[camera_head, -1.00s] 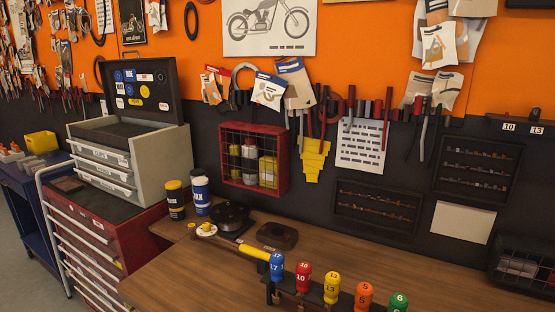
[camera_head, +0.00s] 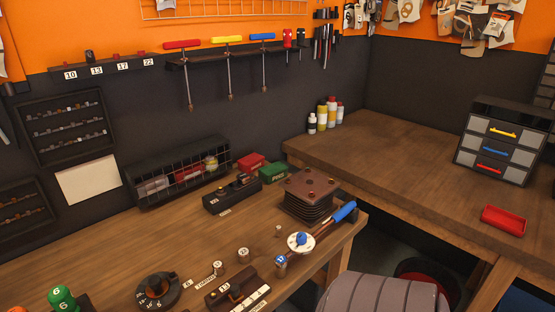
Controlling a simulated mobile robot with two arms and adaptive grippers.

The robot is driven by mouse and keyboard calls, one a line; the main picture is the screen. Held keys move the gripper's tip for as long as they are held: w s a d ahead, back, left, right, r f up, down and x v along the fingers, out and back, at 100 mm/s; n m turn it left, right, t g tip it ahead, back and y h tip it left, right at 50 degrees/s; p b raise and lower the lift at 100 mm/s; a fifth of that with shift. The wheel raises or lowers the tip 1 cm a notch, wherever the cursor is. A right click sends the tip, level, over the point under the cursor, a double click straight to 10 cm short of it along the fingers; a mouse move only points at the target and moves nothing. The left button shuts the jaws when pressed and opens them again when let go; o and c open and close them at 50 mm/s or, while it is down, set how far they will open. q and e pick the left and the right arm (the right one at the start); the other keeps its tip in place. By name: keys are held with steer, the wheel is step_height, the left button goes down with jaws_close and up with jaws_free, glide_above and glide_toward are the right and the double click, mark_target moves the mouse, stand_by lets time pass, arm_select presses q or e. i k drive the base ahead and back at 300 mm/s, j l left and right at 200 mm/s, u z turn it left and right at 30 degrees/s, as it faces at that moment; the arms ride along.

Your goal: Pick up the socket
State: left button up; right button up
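Several small metallic pieces that look like sockets stand on the wooden workbench (camera_head: 100,262). One stands near the bench middle (camera_head: 244,255), with a smaller one (camera_head: 278,231) to its right. Another (camera_head: 219,268) is to its left, beside a small label. A piece with a blue numbered top (camera_head: 281,264) stands near the front edge. I cannot tell which one the task means. Neither gripper is in view.
A dark numbered block (camera_head: 238,291) and a round dark holder (camera_head: 158,291) sit at the bench front. A plate stack (camera_head: 308,196), a blue-handled tool (camera_head: 344,212) and a wire basket (camera_head: 178,172) stand nearby. A grey rounded object (camera_head: 385,293) is below the front edge. The right bench (camera_head: 400,145) is mostly clear.

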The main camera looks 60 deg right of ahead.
mark_target(244, 254)
steer(key=l+z, duration=0.15)
steer(key=z, duration=1.45)
steer(key=k+l, duration=0.1)
steer(key=l, duration=0.45)
